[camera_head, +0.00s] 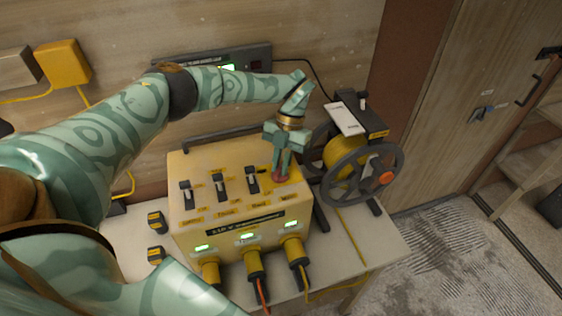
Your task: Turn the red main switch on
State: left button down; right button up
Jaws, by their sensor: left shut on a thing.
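A yellow power box (225,160) stands on a pale table. The red main switch (280,178) is at the right end of its top, and only a little red shows beneath my left gripper. My left gripper (281,173) points down from above and is shut on the red switch. The fingers hide most of it, so I cannot tell its position. Three black switches with pale levers (218,184) stand in a row to its left. Small green displays (247,236) are lit on the box's front. My right gripper is out of view.
A cable reel (362,170) with yellow cable stands just right of the box. Two small black-and-yellow blocks (156,221) lie to its left. Cables hang from the front plugs (255,262). A dark unit (250,57) is on the wall behind. The floor at right is clear.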

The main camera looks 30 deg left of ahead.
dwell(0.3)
pick_arm(q)
jog(key=c, duration=1.4)
grip_release()
jog(key=shift+c, duration=0.2)
jog(key=b+v, duration=0.2)
jog(key=v, duration=1.4)
jog(key=shift+r, duration=0.25)
jog(key=shift+f, duration=0.1)
